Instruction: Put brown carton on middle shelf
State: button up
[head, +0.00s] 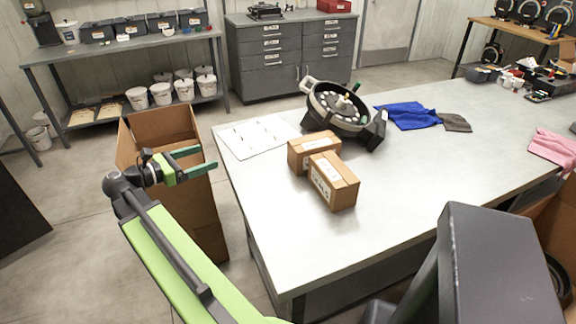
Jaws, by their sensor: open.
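Two brown cartons stand side by side on the grey table (270,230). The nearer brown carton (334,182) has a white label with dark print on its front. The farther brown carton (308,150) sits just behind it to the left. My gripper (202,160) is open and empty, to the left of the table and over the tall open cardboard box, well apart from both cartons. A workbench with a lower shelf (120,115) stands at the back left. I cannot tell which surface is the middle shelf.
The tall cardboard box (208,222) stands on the floor against the table's left edge. A round black seed meter (338,108) is behind the cartons, with a white sheet (256,136) to its left. Blue cloth (408,115) lies to its right. The table's front left is clear.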

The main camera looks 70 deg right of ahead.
jog(key=s+d+f+m+g+b, duration=0.1)
jog(key=s+d+m+g+b, duration=0.15)
jog(key=s+d, duration=0.25)
jog(key=m+g+y+b, duration=0.1)
jog(key=g+y+b, duration=0.1)
jog(key=g, duration=0.1)
send_near(310, 143)
jog(key=shift+t, duration=0.25)
jog(key=x, duration=0.5)
jog(key=shift+w+d+p, duration=0.2)
jog(key=shift+d+p, duration=0.1)
jog(key=shift+d, duration=0.05)
jog(key=shift+x, duration=2.65)
jog(key=shift+s+a, duration=0.1)
jog(key=shift+a, duration=0.05)
jog(key=c, duration=1.8)
